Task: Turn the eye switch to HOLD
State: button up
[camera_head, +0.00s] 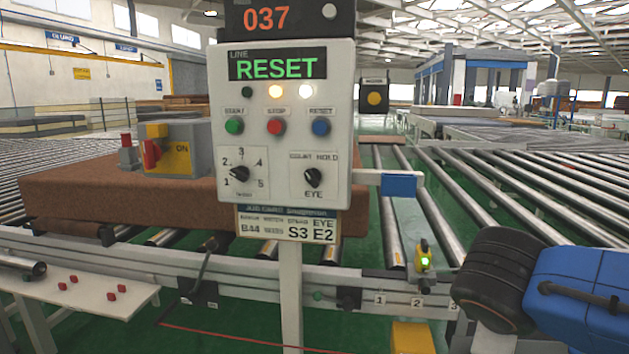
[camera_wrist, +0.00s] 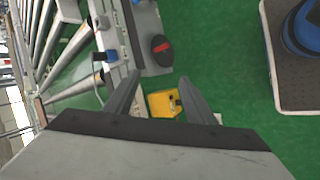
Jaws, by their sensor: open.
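The eye switch (camera_head: 313,177) is a black rotary knob at the lower right of the white control panel (camera_head: 270,205) in the head view. The word EYE stands below it. Above it are two small labels, the left one seemingly COUNT and the right one HOLD. I cannot tell surely which label the knob points at. My gripper (camera_wrist: 160,77) shows in the wrist view with its two grey fingers apart and nothing between them. It faces down past the conveyor edge, away from the panel. The eye switch does not show in the wrist view.
The panel's screen reads RESET, with a five-position dial (camera_head: 239,174) left of the eye switch and buttons above. A job card (camera_head: 287,223) hangs below. A brown mattress (camera_head: 110,200) lies behind on rollers. A yellow box (camera_wrist: 165,103) stands low beyond my fingers.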

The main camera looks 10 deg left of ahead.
jog(key=w+a+r+n+t, duration=0.3)
jog(key=a+r+n, duration=0.15)
jog(key=a, duration=0.25)
jog(key=n+t+y, duration=0.4)
jog(key=n+t, duration=0.4)
jog(key=t, duration=0.1)
send_near(313, 178)
jog(key=w, duration=0.9)
jog(key=shift+d+r, duration=0.1)
jog(key=shift+r, duration=0.05)
jog(key=c, duration=1)
